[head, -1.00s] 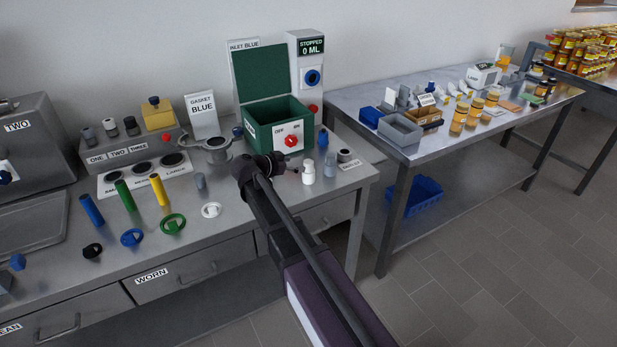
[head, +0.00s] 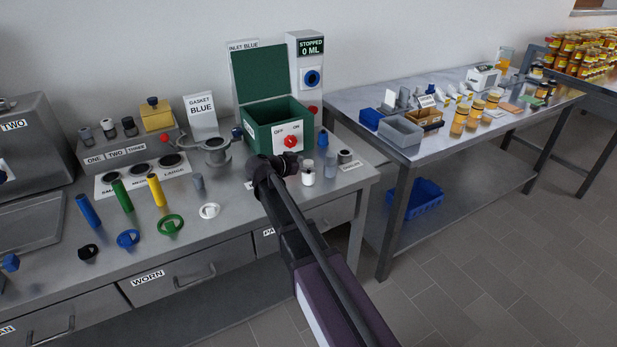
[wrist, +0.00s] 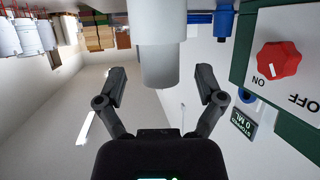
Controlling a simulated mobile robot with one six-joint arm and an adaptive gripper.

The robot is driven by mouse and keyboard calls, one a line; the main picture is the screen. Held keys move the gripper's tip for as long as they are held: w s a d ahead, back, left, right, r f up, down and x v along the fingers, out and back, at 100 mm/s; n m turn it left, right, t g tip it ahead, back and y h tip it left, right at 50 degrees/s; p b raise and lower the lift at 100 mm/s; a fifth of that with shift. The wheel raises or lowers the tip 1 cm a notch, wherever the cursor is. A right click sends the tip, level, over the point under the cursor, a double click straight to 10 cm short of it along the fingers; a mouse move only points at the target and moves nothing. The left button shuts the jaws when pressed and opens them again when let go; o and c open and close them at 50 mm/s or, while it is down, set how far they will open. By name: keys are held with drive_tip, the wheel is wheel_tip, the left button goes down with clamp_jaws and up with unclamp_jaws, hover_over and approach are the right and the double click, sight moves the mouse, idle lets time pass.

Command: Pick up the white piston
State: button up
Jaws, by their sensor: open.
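The white piston (head: 307,174) stands upright near the right end of the left steel bench, in front of the green box. In the wrist view the white piston (wrist: 158,38) is large and reaches in from the top edge, its narrower end lying between the two fingers. My gripper (wrist: 161,82) is open, with one finger on each side of it and visible gaps to both. In the head view my gripper (head: 291,168) is just left of the piston, partly hidden by my own wrist.
The green box (head: 266,128) with a red knob (head: 290,142) is behind.

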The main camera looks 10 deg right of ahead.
drive_tip(key=shift+w+d+f, duration=0.25)
drive_tip(key=shift+w+d, duration=0.1)
drive_tip(key=shift+d, duration=0.25)
drive_tip(key=shift+c, duration=0.2)
clamp_jaws()
